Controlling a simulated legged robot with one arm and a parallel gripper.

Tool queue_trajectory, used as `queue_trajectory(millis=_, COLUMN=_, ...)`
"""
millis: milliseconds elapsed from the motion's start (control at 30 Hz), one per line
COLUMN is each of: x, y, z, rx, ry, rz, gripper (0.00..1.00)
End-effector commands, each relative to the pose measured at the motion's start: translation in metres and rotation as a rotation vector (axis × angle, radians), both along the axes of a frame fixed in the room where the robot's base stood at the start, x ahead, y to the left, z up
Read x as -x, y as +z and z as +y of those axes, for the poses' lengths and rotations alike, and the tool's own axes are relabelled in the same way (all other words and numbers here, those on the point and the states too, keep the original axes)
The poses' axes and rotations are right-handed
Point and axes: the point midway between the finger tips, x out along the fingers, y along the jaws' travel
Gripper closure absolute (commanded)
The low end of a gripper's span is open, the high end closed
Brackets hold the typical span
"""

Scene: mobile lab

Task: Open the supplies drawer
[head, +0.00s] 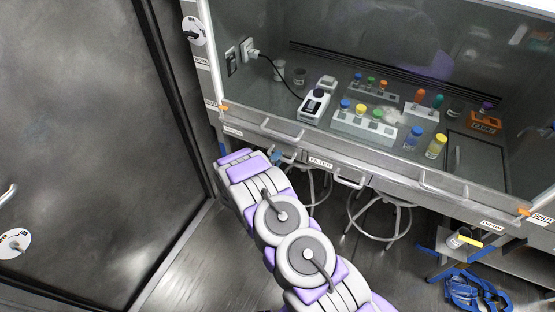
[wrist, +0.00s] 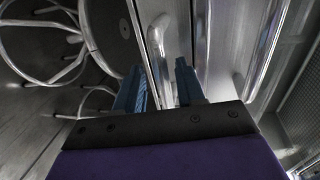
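A row of grey drawers with bar handles runs under the glass-fronted cabinet. One label reads like "FILTER" (head: 320,162). No label legibly says supplies, so I cannot tell which drawer is that one. My gripper (head: 277,155) is at the left part of this row, in front of the drawer fronts. In the wrist view its two blue fingers (wrist: 160,82) are apart, with a metal bar handle (wrist: 157,50) between them. I cannot tell whether either finger touches the bar. The drawer front behind looks flush. My arm hides part of the drawer row in the head view.
A second bar handle (head: 350,183) is to the right. Stools (head: 385,220) stand beneath the bench. A dark panel (head: 85,130) fills the left. Tube racks (head: 365,124) and bottles sit inside the cabinet. Blue items (head: 475,292) lie low at right.

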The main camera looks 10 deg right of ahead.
Motion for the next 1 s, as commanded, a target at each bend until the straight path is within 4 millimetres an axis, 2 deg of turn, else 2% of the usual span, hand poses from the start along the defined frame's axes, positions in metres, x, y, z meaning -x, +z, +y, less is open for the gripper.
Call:
queue_trajectory(millis=200, x=-0.0119, y=-0.0027, z=-0.0081, rx=-0.001, ry=0.000, rz=-0.002, gripper=0.62)
queue_trajectory(millis=467, x=-0.0126, y=-0.0025, z=-0.0085, rx=0.000, ry=0.000, rz=-0.001, gripper=0.62)
queue_trajectory(millis=867, x=-0.0123, y=-0.0033, z=-0.0086, rx=0.000, ry=0.000, rz=0.000, gripper=0.98)
queue_trajectory(millis=1000, x=-0.0123, y=-0.0038, z=-0.0086, rx=0.000, ry=0.000, rz=0.001, gripper=1.00)
